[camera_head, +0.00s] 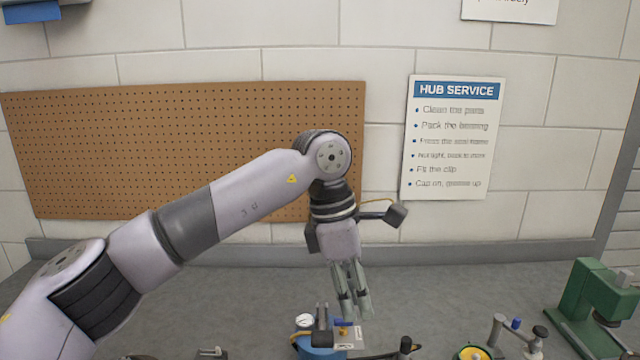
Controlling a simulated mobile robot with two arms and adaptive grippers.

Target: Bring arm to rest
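My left arm comes in from the left and bends down at the wrist. Its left gripper (354,306) points down over the grey workbench (240,290), near the middle of the view. Its two fingers are close together, seen at an angle, with nothing visible between them. Whether they fully meet cannot be told. The fingertips show just above and right of a blue device with a gauge (318,345); contact cannot be made out. My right gripper is not in view.
A green press (590,305) stands at the right. A fixture with a yellow round part (472,353) and small posts sits at the front edge of the view. Behind are a brown pegboard (100,150) and a HUB SERVICE sign (453,140) on the wall. The bench's back left is clear.

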